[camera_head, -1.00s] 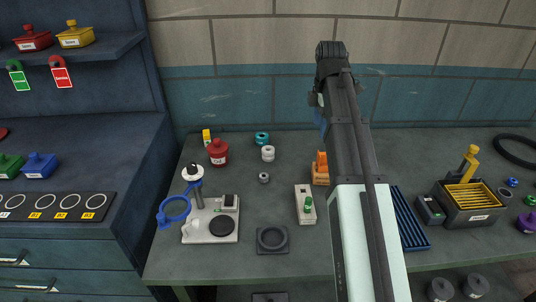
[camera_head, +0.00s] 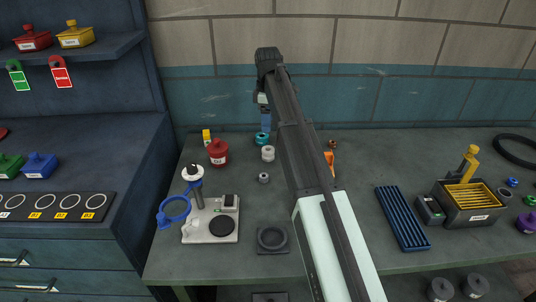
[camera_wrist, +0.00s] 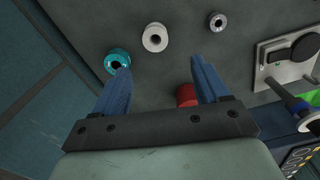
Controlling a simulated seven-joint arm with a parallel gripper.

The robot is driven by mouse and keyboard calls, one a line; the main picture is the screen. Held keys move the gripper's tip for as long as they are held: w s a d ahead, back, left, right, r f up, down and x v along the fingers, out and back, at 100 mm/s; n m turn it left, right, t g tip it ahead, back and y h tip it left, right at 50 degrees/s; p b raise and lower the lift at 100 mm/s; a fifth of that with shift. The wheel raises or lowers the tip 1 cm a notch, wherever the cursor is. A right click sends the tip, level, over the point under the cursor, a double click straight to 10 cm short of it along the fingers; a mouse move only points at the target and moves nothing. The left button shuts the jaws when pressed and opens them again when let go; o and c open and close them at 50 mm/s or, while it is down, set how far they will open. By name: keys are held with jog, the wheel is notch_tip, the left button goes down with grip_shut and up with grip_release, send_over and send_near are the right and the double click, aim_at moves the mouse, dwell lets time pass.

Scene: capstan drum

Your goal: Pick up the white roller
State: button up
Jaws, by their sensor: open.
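The white roller (camera_head: 267,153) stands on the bench in the head view, just left of my arm. It also shows in the wrist view (camera_wrist: 155,37), beyond my fingertips, with a dark hole in its top. My gripper (camera_wrist: 163,72) is open and empty, its two blue fingers spread apart. The roller lies ahead of the gap between them, apart from both. In the head view my gripper (camera_head: 264,120) is above the back of the bench, its fingers partly visible.
A teal roller (camera_wrist: 118,60) is close by the left fingertip in the wrist view. A small grey roller (camera_head: 263,178) and a red canister (camera_head: 218,152) stand near the white roller. A white device with a blue ring (camera_head: 210,226) is in front. A blue slotted tray (camera_head: 402,218) lies to the right.

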jog(key=m, duration=0.2)
send_over(268, 149)
jog(key=s, duration=0.2)
jog(key=f, duration=0.8)
jog(key=shift+w+f, duration=0.1)
jog(key=shift+w, duration=0.15)
jog(key=shift+w+f, duration=0.2)
jog(key=shift+f, duration=2.6)
jog(key=c, duration=1.1)
